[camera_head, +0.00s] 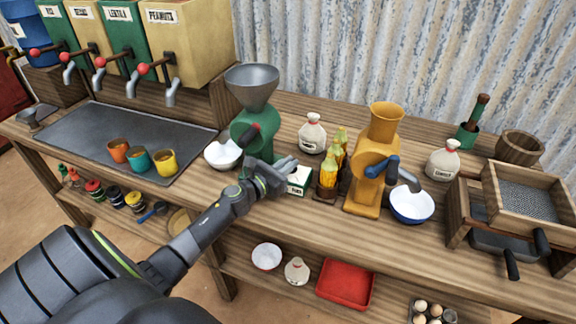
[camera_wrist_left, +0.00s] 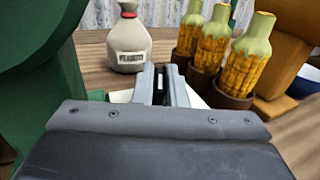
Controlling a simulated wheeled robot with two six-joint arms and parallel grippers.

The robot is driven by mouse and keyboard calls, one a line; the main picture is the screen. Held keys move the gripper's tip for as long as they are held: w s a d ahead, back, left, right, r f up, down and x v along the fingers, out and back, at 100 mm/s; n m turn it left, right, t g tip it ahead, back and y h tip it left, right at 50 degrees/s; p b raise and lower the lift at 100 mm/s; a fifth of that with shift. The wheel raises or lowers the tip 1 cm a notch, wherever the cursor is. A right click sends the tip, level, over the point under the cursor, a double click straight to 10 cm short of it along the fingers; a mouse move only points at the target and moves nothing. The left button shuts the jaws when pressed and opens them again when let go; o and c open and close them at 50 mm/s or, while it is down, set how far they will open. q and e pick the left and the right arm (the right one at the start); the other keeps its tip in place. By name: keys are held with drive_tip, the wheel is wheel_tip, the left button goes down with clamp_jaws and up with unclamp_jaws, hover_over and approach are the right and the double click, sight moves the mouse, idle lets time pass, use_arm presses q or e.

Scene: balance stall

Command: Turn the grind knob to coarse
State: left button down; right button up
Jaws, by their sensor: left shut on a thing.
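The green grinder (camera_head: 256,133) with a grey hopper stands left of centre on the counter. It also fills the left edge of the left wrist view (camera_wrist_left: 35,90). My left gripper (camera_head: 288,164) is at its lower right side, fingers pointing right and away. In the left wrist view its fingers (camera_wrist_left: 162,80) are close together on a small dark part. I cannot make out this part well or tell whether it is the grind knob. No marking for coarse is readable. An orange grinder (camera_head: 368,165) with a blue crank stands farther right. My right gripper is not in view.
A small white-and-green box (camera_head: 299,180) lies just under the fingers. Corn cobs in brown cups (camera_head: 328,175) stand close right, and a labelled sack (camera_head: 312,135) behind. A white bowl (camera_head: 222,154) is left of the green grinder. Cups (camera_head: 138,160) stand on the grey tray (camera_head: 95,140).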

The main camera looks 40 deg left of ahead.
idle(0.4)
use_arm(q)
drive_tip(key=c, duration=1.5)
unclamp_jaws()
drive_tip(key=shift+o, duration=0.2)
